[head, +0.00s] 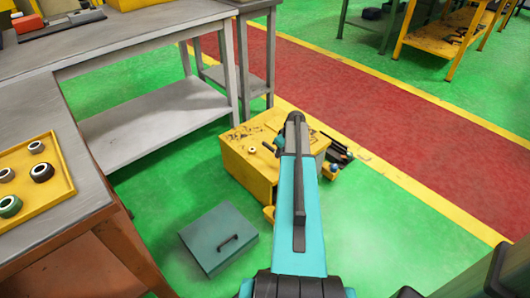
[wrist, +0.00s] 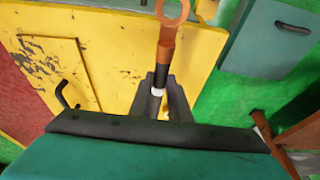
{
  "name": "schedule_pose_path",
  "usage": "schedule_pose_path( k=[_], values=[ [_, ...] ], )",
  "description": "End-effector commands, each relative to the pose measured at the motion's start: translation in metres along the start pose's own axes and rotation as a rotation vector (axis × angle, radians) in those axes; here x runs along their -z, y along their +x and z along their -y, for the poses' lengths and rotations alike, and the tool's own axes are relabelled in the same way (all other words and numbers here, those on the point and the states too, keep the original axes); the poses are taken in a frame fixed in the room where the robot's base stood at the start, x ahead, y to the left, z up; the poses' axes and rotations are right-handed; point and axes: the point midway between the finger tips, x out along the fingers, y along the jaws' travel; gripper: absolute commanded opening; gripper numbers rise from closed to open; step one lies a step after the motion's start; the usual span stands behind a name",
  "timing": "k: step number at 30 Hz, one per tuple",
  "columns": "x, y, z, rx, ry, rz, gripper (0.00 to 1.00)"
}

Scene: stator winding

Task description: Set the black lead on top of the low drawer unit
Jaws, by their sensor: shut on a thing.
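The low drawer unit (head: 250,172) is a yellow, scuffed box on the green floor, with small things on its top. Its yellow surface also fills much of the wrist view (wrist: 118,50), with a panel and a black handle at left. My gripper (wrist: 162,92) is shut on the black lead (wrist: 160,76), which has a black sleeve, a white band and a copper-coloured end with a ring lug. The lead points up the wrist picture, in front of the yellow surface; I cannot tell whether it touches. In the head view my arm covers part of the unit and hides the fingertips.
A teal box with a black handle (head: 217,238) lies on the floor left of the unit. A grey workbench (head: 120,45) and a table with a yellow tray (head: 60,200) stand at left. A red floor lane (head: 350,100) runs behind. Dark tools lie right of the unit.

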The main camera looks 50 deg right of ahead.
Motion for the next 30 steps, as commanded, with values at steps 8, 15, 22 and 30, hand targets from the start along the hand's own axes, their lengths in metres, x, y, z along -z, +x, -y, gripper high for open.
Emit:
schedule_pose_path(
  k=[8, 15, 22, 30],
  values=[
    [0.047, 0.02, 0.002, -0.001, -0.002, -0.001, 0.0],
    [0.077, 0.032, 0.004, -0.001, 0.0, 0.0, 0.0],
    [0.084, 0.034, 0.006, -0.001, 0.001, 0.0, 0.0],
    [0.082, 0.036, 0.006, -0.001, 0.001, 0.0, 0.0]
  ],
)
